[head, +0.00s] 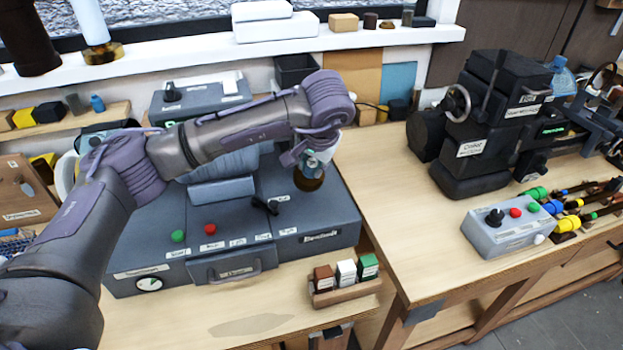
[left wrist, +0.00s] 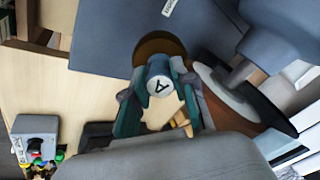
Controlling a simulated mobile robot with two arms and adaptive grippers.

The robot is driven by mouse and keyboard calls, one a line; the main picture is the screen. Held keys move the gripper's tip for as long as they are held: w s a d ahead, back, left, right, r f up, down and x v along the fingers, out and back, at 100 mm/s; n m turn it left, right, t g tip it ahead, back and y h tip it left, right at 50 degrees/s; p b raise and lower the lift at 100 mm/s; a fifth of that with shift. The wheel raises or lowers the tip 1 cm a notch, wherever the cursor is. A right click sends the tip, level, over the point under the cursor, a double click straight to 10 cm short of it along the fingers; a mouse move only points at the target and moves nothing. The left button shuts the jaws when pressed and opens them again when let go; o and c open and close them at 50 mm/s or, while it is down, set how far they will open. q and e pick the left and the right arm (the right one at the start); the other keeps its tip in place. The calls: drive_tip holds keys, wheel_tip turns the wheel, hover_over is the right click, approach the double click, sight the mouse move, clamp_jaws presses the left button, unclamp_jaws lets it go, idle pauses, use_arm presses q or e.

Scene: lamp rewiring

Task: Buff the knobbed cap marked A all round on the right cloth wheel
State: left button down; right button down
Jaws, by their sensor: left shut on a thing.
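My left gripper (head: 316,158) is shut on the knobbed cap (head: 308,180) above the right end of the blue-grey buffing machine (head: 240,254). In the left wrist view the cap's pale knob (left wrist: 160,86) bears an A and sits between the teal fingers of the gripper (left wrist: 160,100). The cap's brownish-gold disc shows beyond the knob. A brown and pale wheel (left wrist: 226,92) on a grey shaft is close beside the cap. I cannot tell whether they touch. In the head view my arm hides much of the wheel area. My right gripper is out of view.
A rack of brown, white and green blocks (head: 345,278) stands at the machine's front right. A dark machine (head: 487,130) and a grey control box (head: 513,225) stand on the right bench. A black lever (head: 266,205) rises from the buffing machine's top.

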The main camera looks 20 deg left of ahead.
use_arm(q)
drive_tip(key=shift+w, duration=0.1)
drive_tip(key=shift+w+d, duration=0.1)
drive_tip(key=shift+d, duration=0.15)
drive_tip(key=shift+s+d+f+b, duration=0.25)
drive_tip(key=shift+s+d, duration=0.05)
drive_tip(key=shift+s, duration=0.15)
drive_tip(key=shift+s+d+f+b, duration=0.2)
drive_tip(key=shift+s+d+b, duration=0.05)
drive_tip(key=shift+s, duration=0.15)
